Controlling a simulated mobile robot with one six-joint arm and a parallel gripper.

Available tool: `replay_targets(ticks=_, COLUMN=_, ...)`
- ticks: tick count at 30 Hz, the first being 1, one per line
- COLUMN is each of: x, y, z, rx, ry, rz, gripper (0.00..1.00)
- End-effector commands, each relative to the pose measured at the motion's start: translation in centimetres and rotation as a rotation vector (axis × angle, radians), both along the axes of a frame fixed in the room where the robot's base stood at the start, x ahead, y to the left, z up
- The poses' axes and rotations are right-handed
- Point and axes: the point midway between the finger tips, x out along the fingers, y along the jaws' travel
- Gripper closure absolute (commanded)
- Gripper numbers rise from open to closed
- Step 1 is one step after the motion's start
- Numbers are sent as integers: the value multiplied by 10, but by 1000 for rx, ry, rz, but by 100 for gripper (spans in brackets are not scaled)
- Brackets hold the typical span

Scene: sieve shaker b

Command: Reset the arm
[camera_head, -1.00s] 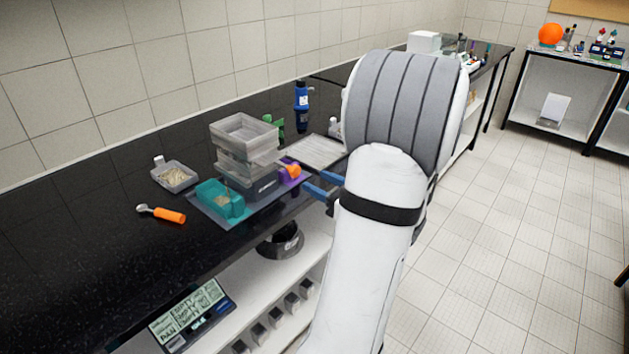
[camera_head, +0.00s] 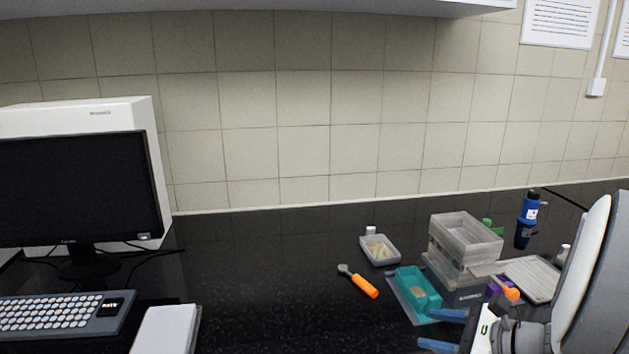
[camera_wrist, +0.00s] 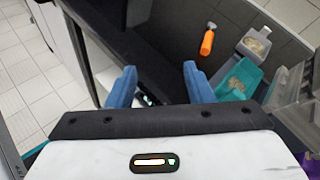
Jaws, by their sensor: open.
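My gripper (camera_head: 441,330) shows at the lower right of the head view, with two blue fingers spread apart and nothing between them. It also shows in the wrist view (camera_wrist: 160,88), open and empty, above the front edge of the black bench. In the head view it is in front of the teal tray (camera_head: 418,287) and the stacked clear sieve boxes (camera_head: 462,246). Part of my arm fills the right edge of the head view. The teal tray also shows in the wrist view (camera_wrist: 240,80), to the right of my fingers.
An orange-handled tool (camera_head: 361,284) and a grey dish of pale pieces (camera_head: 379,250) lie on the bench. A blue bottle (camera_head: 529,206) stands at the right. A monitor (camera_head: 78,190), keyboard (camera_head: 55,314) and white box (camera_head: 166,330) are at the left. The bench between (camera_head: 260,270) is clear.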

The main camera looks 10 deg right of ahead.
Motion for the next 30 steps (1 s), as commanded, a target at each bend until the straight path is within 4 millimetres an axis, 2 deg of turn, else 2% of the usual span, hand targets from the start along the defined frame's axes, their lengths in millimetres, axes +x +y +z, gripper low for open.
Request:
replay_targets(ticks=1, x=-6, y=31, z=-2, rx=-97, ry=12, rz=131, gripper=53)
replay_targets(ticks=3, x=-19, y=63, z=-8, rx=-238, ry=23, rz=308, gripper=53)
replay_targets(ticks=6, x=-42, y=97, z=-16, rx=-449, ry=16, rz=558, gripper=53)
replay_targets(ticks=9, x=-65, y=118, z=-22, rx=-664, ry=-17, rz=801, gripper=53)
replay_targets(ticks=15, x=-96, y=131, z=-22, rx=-1107, ry=-159, rz=1251, gripper=53)
replay_targets(ticks=19, x=-101, y=131, z=-15, rx=-1346, ry=-269, rz=1462, gripper=53)
replay_targets(ticks=24, x=-100, y=130, z=-6, rx=-1524, ry=-362, rz=1604, gripper=53)
replay_targets(ticks=30, x=-100, y=129, z=-4, rx=-1563, ry=-381, rz=1634, gripper=53)
